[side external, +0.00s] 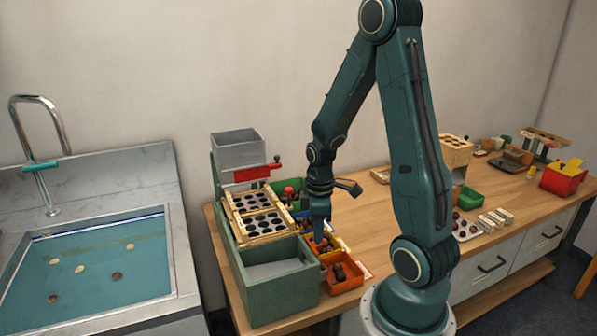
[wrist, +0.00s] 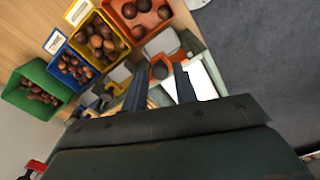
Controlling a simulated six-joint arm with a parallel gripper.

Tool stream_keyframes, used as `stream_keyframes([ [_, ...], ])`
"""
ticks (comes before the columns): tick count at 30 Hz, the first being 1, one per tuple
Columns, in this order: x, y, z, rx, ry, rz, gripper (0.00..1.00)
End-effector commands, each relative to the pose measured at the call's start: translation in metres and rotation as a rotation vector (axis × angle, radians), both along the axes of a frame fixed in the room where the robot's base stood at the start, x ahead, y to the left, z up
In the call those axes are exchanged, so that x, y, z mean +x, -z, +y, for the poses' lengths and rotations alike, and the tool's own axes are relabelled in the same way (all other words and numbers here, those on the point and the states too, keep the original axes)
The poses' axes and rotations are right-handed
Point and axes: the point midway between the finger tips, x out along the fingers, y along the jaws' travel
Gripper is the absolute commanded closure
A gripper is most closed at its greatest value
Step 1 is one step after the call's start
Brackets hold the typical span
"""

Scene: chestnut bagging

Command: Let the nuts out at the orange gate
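A small orange piece (wrist: 161,68), likely the orange gate, shows in the wrist view just beyond my fingertips, with a dark round middle. My gripper (wrist: 161,88) is open, its two dark fingers apart with nothing held between them. The orange piece lies ahead of the gap; I cannot tell if a finger touches it. The orange bin (wrist: 138,18) beyond it holds several nuts, and it also shows in the side view (side external: 346,286). In the side view my gripper (side external: 319,232) points down above the bins, hiding the gate.
Yellow (wrist: 76,13), blue (wrist: 52,43) and green (wrist: 18,82) bins with nuts line up beside the orange one. The green sorter box (side external: 284,297), wooden hole trays (side external: 259,240) and grey hopper (side external: 239,150) stand left of my gripper. Free tabletop (side external: 375,215) lies to the right.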

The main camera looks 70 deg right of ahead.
Motion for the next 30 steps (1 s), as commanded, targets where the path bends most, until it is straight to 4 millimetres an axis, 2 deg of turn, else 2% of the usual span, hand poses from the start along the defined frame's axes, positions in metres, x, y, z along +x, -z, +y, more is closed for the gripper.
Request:
stream_keyframes([
  [8, 0.001, -0.011, -0.001, -0.002, 0.0, -0.002, 0.71],
  [14, 0.0, -0.03, 0.0, -0.003, 0.0, -0.003, 0.71],
  [30, 0.001, -0.108, 0.0, -0.003, 0.0, -0.004, 0.71],
])
